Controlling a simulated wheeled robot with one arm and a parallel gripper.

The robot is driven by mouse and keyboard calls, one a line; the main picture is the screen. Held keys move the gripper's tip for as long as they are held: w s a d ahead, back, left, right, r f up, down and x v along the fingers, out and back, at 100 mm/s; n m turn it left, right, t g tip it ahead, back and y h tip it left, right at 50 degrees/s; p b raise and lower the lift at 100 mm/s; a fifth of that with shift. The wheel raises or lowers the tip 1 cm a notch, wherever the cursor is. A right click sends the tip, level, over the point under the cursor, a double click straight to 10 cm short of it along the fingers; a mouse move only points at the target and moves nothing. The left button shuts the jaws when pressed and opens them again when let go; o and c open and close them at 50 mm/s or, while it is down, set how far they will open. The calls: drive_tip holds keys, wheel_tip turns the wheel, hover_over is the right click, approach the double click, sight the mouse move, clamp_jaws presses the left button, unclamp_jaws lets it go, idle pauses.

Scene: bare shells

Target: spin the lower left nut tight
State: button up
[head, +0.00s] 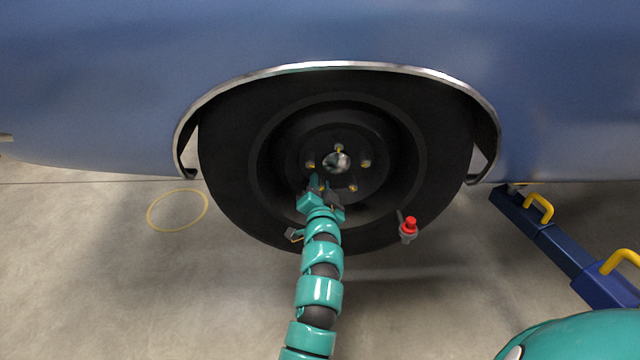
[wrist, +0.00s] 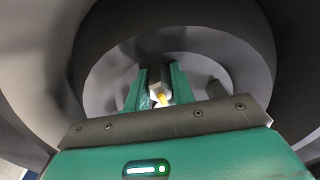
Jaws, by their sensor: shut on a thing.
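The black wheel (head: 238,190) fills the wheel arch of the blue car. Its hub shows several studs with yellow tips, around a shiny centre cap (head: 337,162). My gripper (head: 318,186) is at the lower left stud and covers most of it in the head view. In the wrist view, my gripper's two green fingers (wrist: 158,92) are shut on a silver nut (wrist: 158,90), with a yellow stud tip showing at it. I cannot tell how far the nut sits along its stud.
A red-topped tool (head: 409,228) is at the wheel's lower right. A blue jack with yellow handles (head: 560,245) lies on the floor at right. A yellow ring (head: 177,210) marks the floor at left. The floor nearby is otherwise mostly clear.

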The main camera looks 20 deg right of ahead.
drive_tip(key=shift+f+m, duration=0.1)
drive_tip(key=shift+m, duration=0.3)
drive_tip(key=o, duration=1)
drive_tip(key=shift+s, duration=0.1)
drive_tip(key=shift+p+v, duration=3.2)
drive_tip(key=shift+v, duration=5.45)
